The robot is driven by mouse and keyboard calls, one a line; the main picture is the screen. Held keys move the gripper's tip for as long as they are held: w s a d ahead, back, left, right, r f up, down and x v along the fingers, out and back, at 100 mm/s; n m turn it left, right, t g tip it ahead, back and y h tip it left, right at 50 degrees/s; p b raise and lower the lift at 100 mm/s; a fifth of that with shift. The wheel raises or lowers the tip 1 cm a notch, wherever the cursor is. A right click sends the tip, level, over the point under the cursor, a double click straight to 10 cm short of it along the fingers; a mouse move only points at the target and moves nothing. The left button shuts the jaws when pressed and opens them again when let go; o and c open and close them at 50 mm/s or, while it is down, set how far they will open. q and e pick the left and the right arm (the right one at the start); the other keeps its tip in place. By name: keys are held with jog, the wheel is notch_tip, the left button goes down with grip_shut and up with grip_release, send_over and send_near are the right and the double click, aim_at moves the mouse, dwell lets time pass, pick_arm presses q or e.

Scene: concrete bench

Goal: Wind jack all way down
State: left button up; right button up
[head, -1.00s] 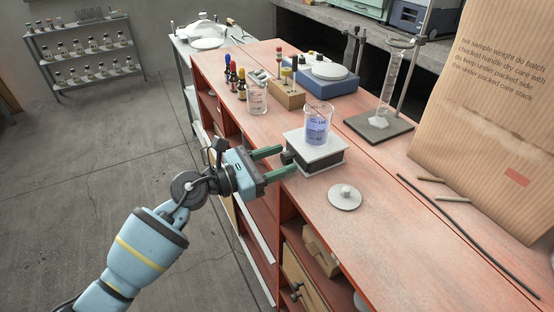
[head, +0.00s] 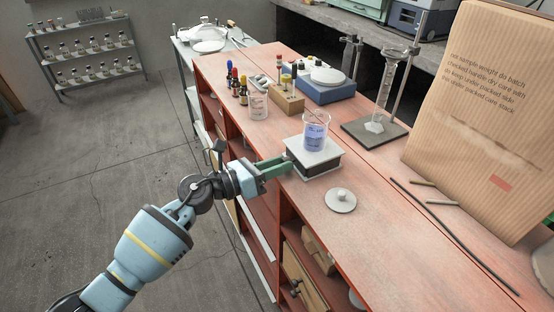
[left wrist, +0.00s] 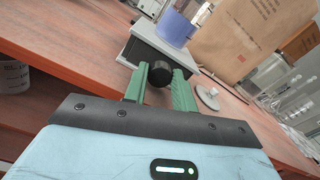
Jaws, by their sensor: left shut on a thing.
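The jack (head: 327,159) stands on the red bench top, with a pale flat top plate and a dark body; a small gap shows between plate and base. A beaker of blue liquid (head: 316,135) stands upright on its plate. My left gripper (head: 288,164) reaches in from the left at the jack's near-left side. In the left wrist view its green fingers (left wrist: 160,80) are on either side of the jack's round black knob (left wrist: 160,72) and shut on it. The jack's screw behind the knob is hidden. My right gripper is not in view.
A round knobbed lid (head: 341,201) lies close in front of the jack. Bottles (head: 242,90), a small beaker (head: 258,105) and a wooden block (head: 287,98) stand behind it.

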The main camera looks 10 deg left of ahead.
pick_arm(q)
jog(key=shift+n, duration=0.3)
jog(key=o, duration=0.9)
jog(key=shift+o, duration=0.5)
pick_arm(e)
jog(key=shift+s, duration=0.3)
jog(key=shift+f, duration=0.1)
